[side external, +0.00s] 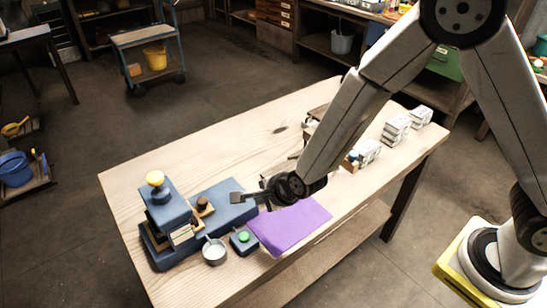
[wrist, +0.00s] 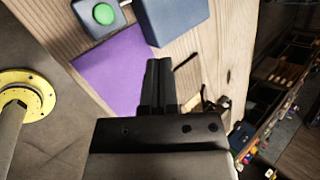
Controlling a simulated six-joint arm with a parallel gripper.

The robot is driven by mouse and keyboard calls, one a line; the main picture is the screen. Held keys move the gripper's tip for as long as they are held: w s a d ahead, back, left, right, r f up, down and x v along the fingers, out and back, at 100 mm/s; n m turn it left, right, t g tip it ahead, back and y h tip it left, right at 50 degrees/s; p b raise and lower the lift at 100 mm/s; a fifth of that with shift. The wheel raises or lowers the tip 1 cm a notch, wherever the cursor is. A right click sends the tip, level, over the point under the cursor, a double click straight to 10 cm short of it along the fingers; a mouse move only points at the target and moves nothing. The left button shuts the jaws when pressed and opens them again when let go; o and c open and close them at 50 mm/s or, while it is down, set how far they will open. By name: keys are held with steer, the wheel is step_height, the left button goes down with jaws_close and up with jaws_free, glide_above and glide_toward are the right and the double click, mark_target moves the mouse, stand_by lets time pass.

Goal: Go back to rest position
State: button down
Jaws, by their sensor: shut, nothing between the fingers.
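My gripper (side external: 238,198) is above the wooden bench, next to the blue machine and over the far edge of the purple cloth. It also shows in the wrist view (wrist: 158,64), with its two fingers closed together and nothing held between them. The blue machine (side external: 163,207) with a yellow knob stands at the left end of the bench. My arm reaches in from the right and hides part of the bench's middle.
The purple cloth (side external: 290,224) lies near the bench's front edge. A green button box (side external: 243,242) and a metal cup (side external: 214,251) stand beside the machine. Stacked white boxes (side external: 396,130) stand at the right end of the wooden bench (side external: 215,150). The bench's back left is clear.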

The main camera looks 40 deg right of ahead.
steer(key=s+d+r+n+g+h, duration=0.1)
steer(key=s+d+r+n+g, duration=0.1)
steer(key=s+d+r+n, duration=0.2)
steer(key=s+d+r+n+g, duration=0.3)
steer(key=s+d+r+n, duration=0.2)
steer(key=s+d+n, duration=0.5)
steer(key=d+n, duration=0.5)
steer(key=shift+n+h, duration=0.3)
steer(key=shift+h, duration=0.1)
